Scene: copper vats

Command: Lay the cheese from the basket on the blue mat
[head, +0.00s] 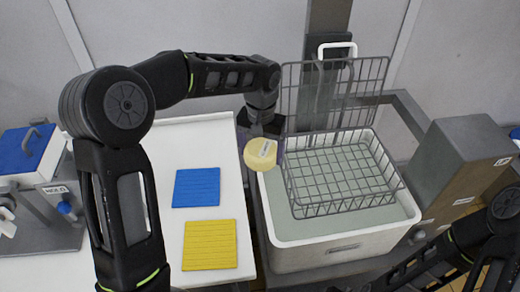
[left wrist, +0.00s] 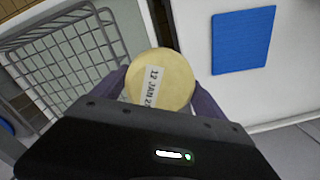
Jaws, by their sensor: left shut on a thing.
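A round pale yellow cheese (head: 261,154) with a white date label is held in my left gripper (head: 262,150), near the right edge of the white table and the left side of the basket. In the left wrist view the cheese (left wrist: 160,80) sits between the two purple fingers, which close on its sides. The wire basket (head: 342,178) shows no cheese inside and stands in a white vat of pale liquid. The blue mat (head: 196,187) lies bare on the white table, left of the cheese. It also shows in the left wrist view (left wrist: 242,40). My right gripper is not clearly visible.
A yellow mat (head: 210,244) lies in front of the blue one on the white table (head: 195,138). The vat's rim (head: 335,242) stands right of the table. A grey box (head: 462,165) stands at the right, and a blue-topped device (head: 28,150) at the left.

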